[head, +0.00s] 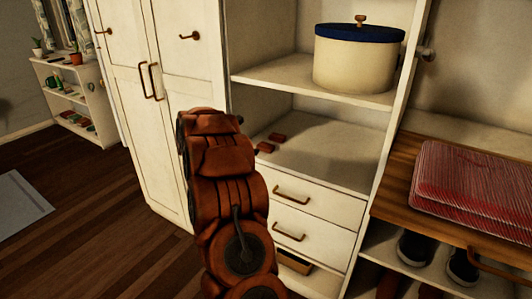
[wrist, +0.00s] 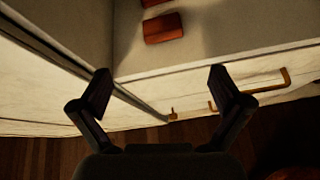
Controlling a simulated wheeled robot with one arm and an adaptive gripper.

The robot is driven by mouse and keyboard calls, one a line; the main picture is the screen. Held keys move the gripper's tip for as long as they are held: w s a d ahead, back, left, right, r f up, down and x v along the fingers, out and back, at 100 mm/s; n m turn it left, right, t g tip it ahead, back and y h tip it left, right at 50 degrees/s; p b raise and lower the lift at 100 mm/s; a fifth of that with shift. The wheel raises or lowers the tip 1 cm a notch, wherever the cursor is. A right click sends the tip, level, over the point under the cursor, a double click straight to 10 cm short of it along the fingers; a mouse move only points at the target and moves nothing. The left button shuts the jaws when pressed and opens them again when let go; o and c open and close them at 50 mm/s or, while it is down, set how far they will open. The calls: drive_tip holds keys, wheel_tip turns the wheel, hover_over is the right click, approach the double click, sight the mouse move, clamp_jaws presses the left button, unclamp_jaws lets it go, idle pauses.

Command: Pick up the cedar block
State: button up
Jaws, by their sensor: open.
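Two small reddish-brown blocks lie on the middle shelf of the white cabinet; I take them for cedar blocks. In the head view one block (head: 277,137) lies farther back and another block (head: 265,147) lies closer to my arm. In the wrist view one block (wrist: 163,27) shows whole near the top and the other (wrist: 153,3) is cut by the top edge. My gripper (wrist: 160,78) is open and empty, its fingers apart near the shelf's front edge, with the blocks beyond the fingertips. In the head view my arm hides most of the gripper.
The shelf (head: 335,150) has drawers with brass handles (head: 291,194) below it. A cream pot with a blue lid (head: 355,60) stands on the shelf above. A closed cabinet door (head: 190,75) borders the left. A red striped folded cloth (head: 475,185) lies on a wooden bench at right.

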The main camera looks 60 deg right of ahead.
drive_tip(key=n+h, duration=0.1)
drive_tip(key=n, duration=0.1)
approach(265, 146)
drive_tip(key=d, duration=0.2)
drive_tip(key=shift+w+d+f+n+b, duration=0.3)
drive_tip(key=shift+w+d+b, duration=0.05)
drive_tip(key=shift+w+d, duration=0.2)
drive_tip(key=shift+s+f+p+x, duration=0.15)
drive_tip(key=shift+x, duration=0.85)
drive_tip(key=shift+s+f+p+x, duration=0.1)
drive_tip(key=shift+s+p+x, duration=0.1)
drive_tip(key=shift+x, duration=0.8)
drive_tip(key=shift+s+f+p+x, duration=0.1)
drive_tip(key=shift+f+p+x, duration=0.05)
drive_tip(key=shift+x, duration=0.85)
drive_tip(key=shift+d+f, duration=0.1)
drive_tip(key=shift+d, duration=0.2)
drive_tip(key=shift+c, duration=0.3)
drive_tip(key=c, duration=0.9)
drive_tip(key=shift+c, duration=0.2)
